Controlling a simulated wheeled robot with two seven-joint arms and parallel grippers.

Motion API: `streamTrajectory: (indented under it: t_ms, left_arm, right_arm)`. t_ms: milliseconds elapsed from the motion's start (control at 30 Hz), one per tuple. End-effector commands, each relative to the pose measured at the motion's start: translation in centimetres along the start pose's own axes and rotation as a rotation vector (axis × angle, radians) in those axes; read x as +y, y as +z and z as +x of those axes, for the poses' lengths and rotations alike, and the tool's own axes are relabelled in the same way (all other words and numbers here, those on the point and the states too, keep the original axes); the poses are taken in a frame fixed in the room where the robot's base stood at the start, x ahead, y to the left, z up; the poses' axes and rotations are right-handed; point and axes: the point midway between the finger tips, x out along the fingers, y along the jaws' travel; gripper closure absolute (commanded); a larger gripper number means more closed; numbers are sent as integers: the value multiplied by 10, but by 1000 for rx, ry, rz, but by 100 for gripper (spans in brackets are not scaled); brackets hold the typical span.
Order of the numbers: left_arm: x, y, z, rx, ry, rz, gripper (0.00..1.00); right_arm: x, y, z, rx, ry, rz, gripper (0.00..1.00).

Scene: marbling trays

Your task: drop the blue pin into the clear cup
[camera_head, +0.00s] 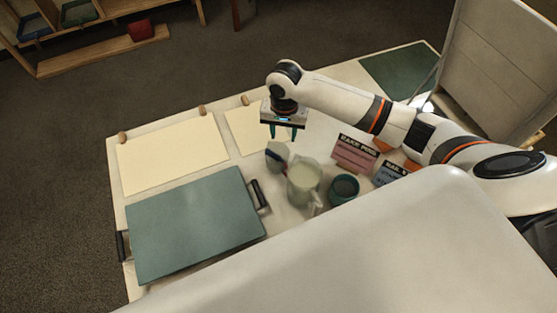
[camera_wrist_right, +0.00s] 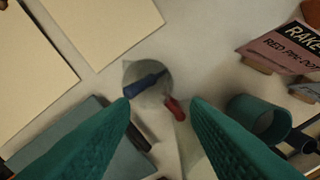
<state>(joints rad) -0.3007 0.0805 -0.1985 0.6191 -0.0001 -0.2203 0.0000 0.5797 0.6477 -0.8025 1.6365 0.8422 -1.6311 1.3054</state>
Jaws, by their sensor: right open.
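My right gripper (camera_head: 283,132) is open and empty above the table, with its two teal fingers pointing down. In the right wrist view its fingertips (camera_wrist_right: 160,102) are apart, on either side of a small pale round cup, which seems to be the clear cup (camera_wrist_right: 154,98). The blue pin (camera_wrist_right: 143,84) lies across the cup's outline in that view and seems to be in it. A red pin (camera_wrist_right: 175,109) shows at the cup's lower right edge. In the head view the cup (camera_head: 279,150) stands just below the gripper. My left gripper is not in view.
A pale jug (camera_head: 304,180) stands close right of the cup, and a teal pot (camera_head: 343,189) beyond it. Label cards (camera_head: 354,153) stand behind. A teal tray (camera_head: 195,222) with dark handles and cream sheets (camera_head: 172,155) fill the left. A board (camera_head: 498,70) stands upper right.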

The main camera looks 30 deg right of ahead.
Motion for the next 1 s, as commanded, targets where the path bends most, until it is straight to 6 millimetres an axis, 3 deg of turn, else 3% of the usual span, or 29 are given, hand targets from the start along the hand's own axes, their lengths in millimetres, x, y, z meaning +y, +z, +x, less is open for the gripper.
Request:
streamTrajectory:
  t_ms: [133, 333, 1000]
  left_arm:
    - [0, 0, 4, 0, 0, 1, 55]
    - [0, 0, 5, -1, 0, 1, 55]
    - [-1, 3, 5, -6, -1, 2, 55]
  right_arm:
    - [0, 1, -29, -2, 2, 0, 58]
    - [0, 0, -50, 0, -1, 1, 58]
    - [0, 0, -53, 1, -1, 1, 58]
